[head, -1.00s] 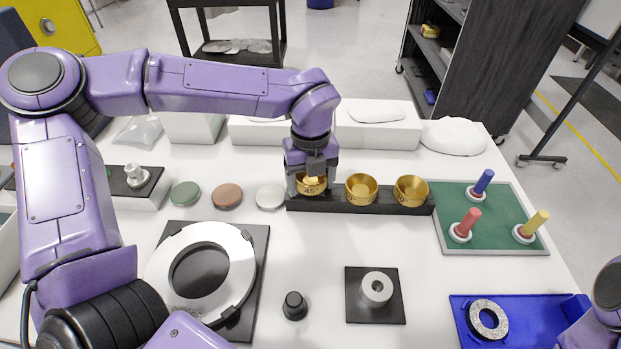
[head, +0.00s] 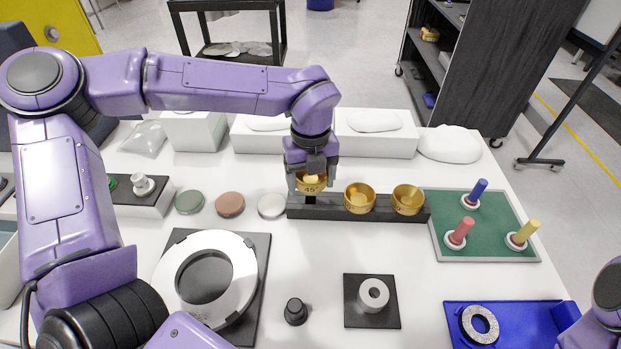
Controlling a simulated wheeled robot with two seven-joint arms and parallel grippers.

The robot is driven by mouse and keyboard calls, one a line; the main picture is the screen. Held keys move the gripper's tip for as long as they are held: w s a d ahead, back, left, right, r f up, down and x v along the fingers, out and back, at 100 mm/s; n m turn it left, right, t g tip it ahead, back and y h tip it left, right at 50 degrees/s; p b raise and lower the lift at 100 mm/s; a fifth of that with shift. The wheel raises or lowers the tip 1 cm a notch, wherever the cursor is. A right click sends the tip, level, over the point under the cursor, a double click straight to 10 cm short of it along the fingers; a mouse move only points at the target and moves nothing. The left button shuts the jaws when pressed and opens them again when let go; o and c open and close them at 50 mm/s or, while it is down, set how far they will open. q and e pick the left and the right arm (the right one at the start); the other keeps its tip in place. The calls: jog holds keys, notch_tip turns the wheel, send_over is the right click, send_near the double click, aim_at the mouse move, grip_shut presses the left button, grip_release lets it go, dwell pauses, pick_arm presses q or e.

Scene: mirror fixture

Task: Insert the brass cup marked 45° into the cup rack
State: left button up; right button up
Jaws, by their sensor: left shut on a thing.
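The brass cup marked 45° (head: 311,187) is held between the fingers of my left gripper (head: 311,176). It looks upright, with its marking facing me. It is over the left end of the black cup rack (head: 334,210), and a dark gap shows under it, so it seems a little above the rack. Two other brass cups sit in the rack to its right, a middle one (head: 360,199) and a right one (head: 407,199). The gripper fingers hide part of the held cup's rim. My right gripper is out of the picture; only part of that arm shows at bottom right.
A green board with coloured pegs (head: 457,255) stands right of the rack. Green, brown and white discs (head: 230,205) lie to its left. In front are a large ring on a black plate (head: 256,290), a black knob (head: 295,311) and a blue tray (head: 540,318). White boxes stand behind.

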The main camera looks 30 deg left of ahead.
aim_at(311, 179)
pick_arm(q)
jog(key=shift+r, duration=0.1)
jog(key=shift+f+b, duration=0.8)
jog(key=shift+f, duration=0.1)
jog(key=shift+w, duration=0.1)
jog(key=shift+p, duration=0.3)
dwell(0.8)
jog(key=shift+f+b, duration=0.85)
jog(key=shift+f, duration=0.25)
jog(key=o, duration=1.2)
notch_tip(311, 179, up, 11)
jog(key=shift+f+b, duration=0.15)
jog(key=shift+b, duration=0.35)
